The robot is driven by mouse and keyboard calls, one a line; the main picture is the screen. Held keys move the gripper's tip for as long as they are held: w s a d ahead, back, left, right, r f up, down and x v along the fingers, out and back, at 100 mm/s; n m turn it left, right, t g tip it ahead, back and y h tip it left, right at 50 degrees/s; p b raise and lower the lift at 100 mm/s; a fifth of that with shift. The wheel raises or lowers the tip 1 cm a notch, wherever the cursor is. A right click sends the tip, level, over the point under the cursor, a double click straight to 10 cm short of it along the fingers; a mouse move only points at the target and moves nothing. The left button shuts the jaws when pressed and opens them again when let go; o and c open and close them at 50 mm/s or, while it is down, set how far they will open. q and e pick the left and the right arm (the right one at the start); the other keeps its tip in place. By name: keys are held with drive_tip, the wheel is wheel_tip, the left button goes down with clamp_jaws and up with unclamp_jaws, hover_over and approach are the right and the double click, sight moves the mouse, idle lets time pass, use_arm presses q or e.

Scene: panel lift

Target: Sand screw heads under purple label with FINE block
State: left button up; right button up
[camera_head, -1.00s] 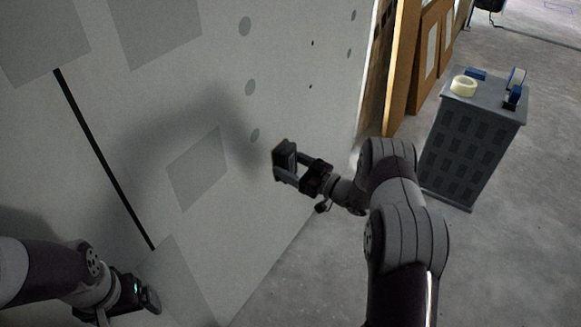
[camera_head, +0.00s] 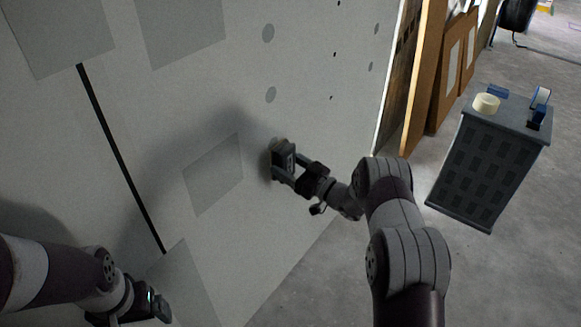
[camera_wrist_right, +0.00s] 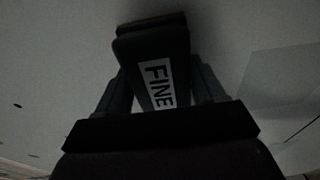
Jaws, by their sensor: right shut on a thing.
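My right gripper (camera_head: 286,168) is shut on a dark sanding block (camera_head: 283,155) at the pale wall panel (camera_head: 300,215). In the right wrist view the block (camera_wrist_right: 153,65) shows a white FINE label between the fingers. The block's far face is at or very near the panel; I cannot tell if it touches. It covers most of a round grey patch. Other round grey patches (camera_head: 271,95) and small dark dots (camera_head: 334,97) show on the panel. No purple label can be made out. My left gripper (camera_head: 160,305) is at the lower left, its jaws unclear.
A dark grey cabinet (camera_head: 487,168) stands at the right with a cream tape roll (camera_head: 486,103), a blue item (camera_head: 470,91) and a blue tape dispenser (camera_head: 538,108) on top. Brown boards (camera_head: 428,75) lean behind the panel edge. The concrete floor between is clear.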

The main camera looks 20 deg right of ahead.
use_arm(q)
drive_tip(key=shift+f+b, duration=0.85)
drive_tip(key=shift+b, duration=0.05)
idle(1.4)
